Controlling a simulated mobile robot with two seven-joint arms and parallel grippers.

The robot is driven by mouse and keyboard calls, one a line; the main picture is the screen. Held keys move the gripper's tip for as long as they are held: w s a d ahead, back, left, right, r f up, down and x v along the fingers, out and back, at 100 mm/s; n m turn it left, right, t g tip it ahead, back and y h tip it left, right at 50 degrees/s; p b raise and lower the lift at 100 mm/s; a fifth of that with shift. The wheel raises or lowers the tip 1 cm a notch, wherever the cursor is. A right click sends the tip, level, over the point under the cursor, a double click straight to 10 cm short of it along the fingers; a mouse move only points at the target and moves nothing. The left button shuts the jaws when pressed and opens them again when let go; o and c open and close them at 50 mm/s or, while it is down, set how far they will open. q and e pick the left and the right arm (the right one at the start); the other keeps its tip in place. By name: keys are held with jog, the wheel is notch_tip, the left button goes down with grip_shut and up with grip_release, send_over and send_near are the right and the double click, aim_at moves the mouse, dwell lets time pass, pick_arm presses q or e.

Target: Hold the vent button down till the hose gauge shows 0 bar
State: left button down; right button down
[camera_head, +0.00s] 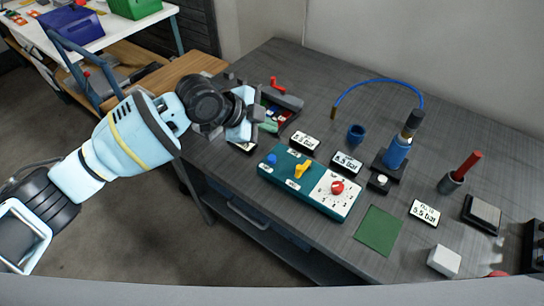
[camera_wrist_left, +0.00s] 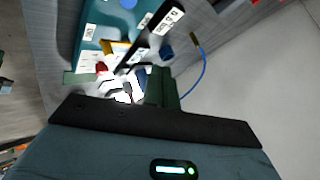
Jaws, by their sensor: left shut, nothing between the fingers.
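A small black box with a pale round button (camera_head: 382,179), which looks like the vent button, sits in front of a blue cylinder (camera_head: 397,152) on a black base. A gauge display (camera_head: 346,162) left of it reads about 5.5 bar; another display (camera_head: 304,141) further left is too small to read. I cannot tell for certain which is the hose gauge. A blue hose (camera_head: 375,81) arcs from the cylinder's top fitting; it also shows in the left wrist view (camera_wrist_left: 203,72). My left gripper (camera_head: 262,117) is shut and empty, well left of the button. My right gripper is out of view.
A teal panel (camera_head: 267,170) with a blue button, yellow lever and red knob lies in front. A card (camera_head: 424,211) reads 5.5 bar. A blue cup (camera_head: 356,133), a red-handled tool (camera_head: 466,166) in a holder and a green mat (camera_head: 378,230) stand around.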

aim_at(272, 159)
pick_arm(q)
jog(key=shift+w, duration=0.1)
dwell(0.4)
